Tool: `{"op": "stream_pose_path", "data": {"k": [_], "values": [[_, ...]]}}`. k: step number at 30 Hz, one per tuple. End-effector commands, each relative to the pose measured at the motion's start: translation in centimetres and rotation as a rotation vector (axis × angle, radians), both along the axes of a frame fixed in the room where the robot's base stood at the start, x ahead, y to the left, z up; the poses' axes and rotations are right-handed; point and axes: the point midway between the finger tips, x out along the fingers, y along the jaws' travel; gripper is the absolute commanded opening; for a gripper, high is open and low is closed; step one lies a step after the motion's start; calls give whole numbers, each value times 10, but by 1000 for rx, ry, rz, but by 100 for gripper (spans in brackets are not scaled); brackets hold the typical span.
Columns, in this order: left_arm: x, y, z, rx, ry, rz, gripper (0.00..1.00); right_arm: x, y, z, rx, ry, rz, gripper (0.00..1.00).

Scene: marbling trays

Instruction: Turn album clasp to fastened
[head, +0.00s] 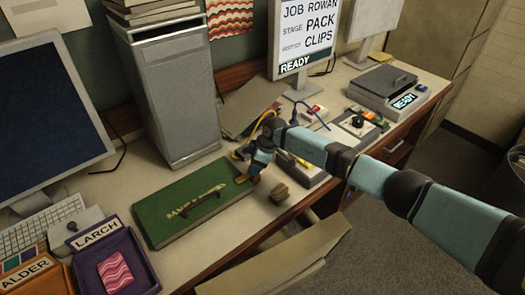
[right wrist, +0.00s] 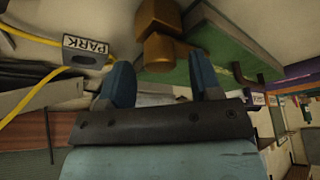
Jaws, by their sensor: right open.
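The green album (head: 165,225) lies flat on the desk, with a dark handle on its cover. A brass clasp (head: 243,179) sits at its right edge, partly hidden by my right gripper (head: 255,170). In the right wrist view, the brass clasp (right wrist: 158,45) is ahead of my right gripper (right wrist: 162,80), whose two fingers stand apart with nothing between them. The green album (right wrist: 222,50) also shows there beyond the right finger. I cannot tell whether a finger touches the clasp. My left gripper is not in view.
A purple LARCH tray (head: 145,262) holds a pink patterned piece at front left. A small brown block (head: 280,193) lies right of the album. A grey cabinet (head: 172,95) stands behind it. An open drawer (head: 290,262) projects in front. A PARK label (right wrist: 87,46) and yellow cable are near the gripper.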

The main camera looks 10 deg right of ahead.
Motion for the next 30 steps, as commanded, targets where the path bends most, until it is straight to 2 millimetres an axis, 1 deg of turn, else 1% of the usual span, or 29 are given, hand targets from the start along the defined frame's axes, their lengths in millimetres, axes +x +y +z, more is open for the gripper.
{"op": "stream_pose_path", "data": {"k": [1, 9, 12, 15, 18, 21, 30], "values": [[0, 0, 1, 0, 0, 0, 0, 0, -5, 10, -1, -3, 0, 58], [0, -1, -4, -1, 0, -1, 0, -9, -28, 66, -2, -4, -1, 58], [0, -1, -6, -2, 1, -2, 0, -11, -35, 85, -1, -3, 0, 58], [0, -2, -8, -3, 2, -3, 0, -13, -40, 98, -1, -1, -2, 58], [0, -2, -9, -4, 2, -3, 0, -14, -43, 108, -1, -1, -2, 58], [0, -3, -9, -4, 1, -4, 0, -15, -45, 113, -2, 0, -1, 58], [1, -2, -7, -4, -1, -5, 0, -15, -46, 114, -1, 1, -1, 58]]}}
